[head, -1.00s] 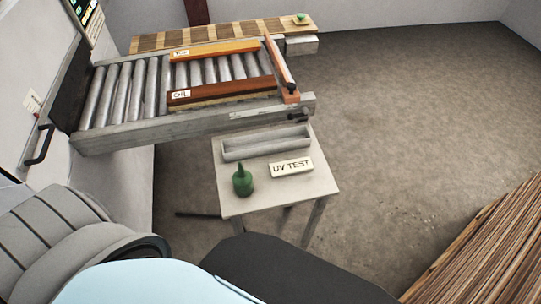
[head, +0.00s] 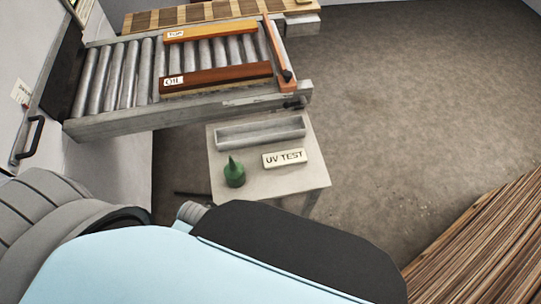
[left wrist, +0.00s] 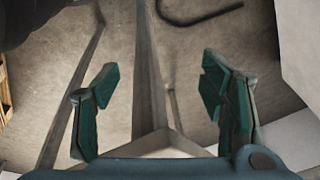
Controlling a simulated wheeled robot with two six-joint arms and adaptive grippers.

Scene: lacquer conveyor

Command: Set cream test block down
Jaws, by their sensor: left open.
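The cream test block, lettered "UV TEST" (head: 284,158), lies flat on the small grey side table (head: 262,183), right of a green bottle and in front of a grey trough. Nothing touches the block. My left gripper (left wrist: 158,88) is open, its teal fingers wide apart with nothing held. In the left wrist view a grey post and a pale corner show between and below the fingers, and the block is not visible. In the head view the left gripper's fingers are hidden behind my arm. My right gripper is not in view.
The green bottle (head: 234,172) stands near the table's left edge. The grey trough (head: 260,132) lies along its back. The roller conveyor (head: 120,75) behind holds bars marked "TOP" (head: 210,31) and "OIL" (head: 215,77). Striped wood (head: 480,245) fills the lower right.

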